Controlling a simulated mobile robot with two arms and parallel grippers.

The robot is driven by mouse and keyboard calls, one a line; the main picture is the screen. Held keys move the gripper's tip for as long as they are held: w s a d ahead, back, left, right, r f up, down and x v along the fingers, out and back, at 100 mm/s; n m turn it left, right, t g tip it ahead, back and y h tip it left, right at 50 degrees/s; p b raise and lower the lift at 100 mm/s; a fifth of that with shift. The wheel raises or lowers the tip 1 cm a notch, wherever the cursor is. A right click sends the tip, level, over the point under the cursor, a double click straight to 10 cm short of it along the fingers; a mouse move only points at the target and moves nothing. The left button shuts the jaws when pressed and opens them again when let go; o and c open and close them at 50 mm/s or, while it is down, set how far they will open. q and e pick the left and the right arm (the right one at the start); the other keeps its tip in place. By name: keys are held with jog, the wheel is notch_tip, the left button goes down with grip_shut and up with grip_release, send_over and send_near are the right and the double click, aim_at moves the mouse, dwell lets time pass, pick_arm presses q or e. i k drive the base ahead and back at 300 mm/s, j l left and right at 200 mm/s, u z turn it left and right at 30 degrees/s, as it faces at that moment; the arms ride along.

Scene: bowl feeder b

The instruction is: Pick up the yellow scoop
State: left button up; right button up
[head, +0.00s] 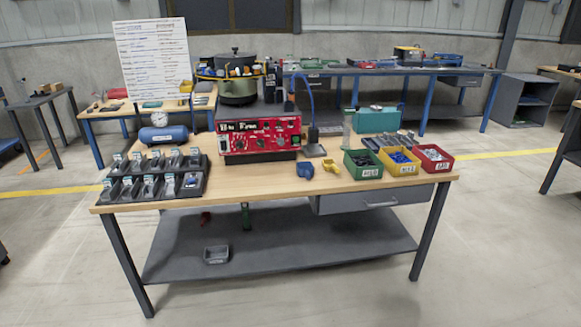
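The yellow scoop (331,165) is a small yellow piece lying on the wooden top of the workbench (270,187), near its front edge and right of the middle. A similar blue scoop (305,170) lies just to its left, with a small gap between them. The yellow scoop is small in the picture, so I cannot tell its exact shape. Nothing covers it. Neither of my grippers is in the head view.
Green (365,171), yellow (399,165) and red (434,161) bins stand right of the scoops. A red control box (259,137) with a bowl feeder (236,90) stands behind left. A black rack (178,186) is at left. Floor in front is clear.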

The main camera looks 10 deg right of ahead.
aim_at(332, 167)
jog(key=i+l+u, duration=0.15)
jog(key=l+u, duration=0.45)
jog(key=l, duration=0.25)
jog(key=i+l+u, duration=0.1)
jog(key=l+u, duration=0.2)
jog(key=l, duration=0.15)
